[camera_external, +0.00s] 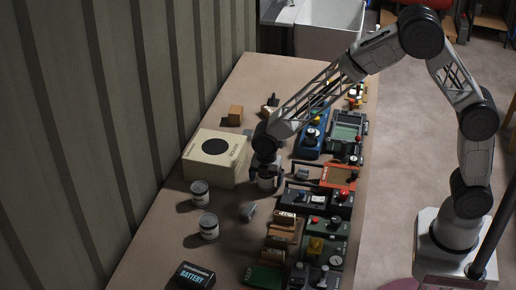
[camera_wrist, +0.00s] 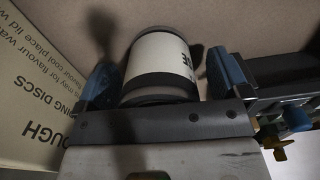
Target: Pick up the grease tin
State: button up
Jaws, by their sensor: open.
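A round tin with a pale label and dark bands (camera_wrist: 160,58) lies between my gripper's two blue fingertips in the wrist view. Only part of its dark lettering shows, so I cannot read its name for certain. My gripper (camera_wrist: 166,72) is open, with one finger on each side of the tin; I cannot tell whether either finger touches it. In the external view, my gripper (camera_external: 266,164) points down over this tin (camera_external: 267,183), which stands on the bench and is partly hidden by the gripper. Two similar tins stand to the left, a nearer one (camera_external: 208,228) and a farther one (camera_external: 199,193).
A cream box (camera_external: 214,158) stands close on the left of my gripper; its printed side (camera_wrist: 28,105) fills the left of the wrist view. Dark equipment boxes (camera_external: 301,197) crowd the right. A small grey item (camera_external: 248,211) and a battery box (camera_external: 195,276) lie nearer.

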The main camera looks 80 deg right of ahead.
jog(key=c, duration=1.2)
jog(key=shift+o, duration=0.2)
jog(key=shift+r, duration=0.1)
jog(key=shift+r, duration=4.95)
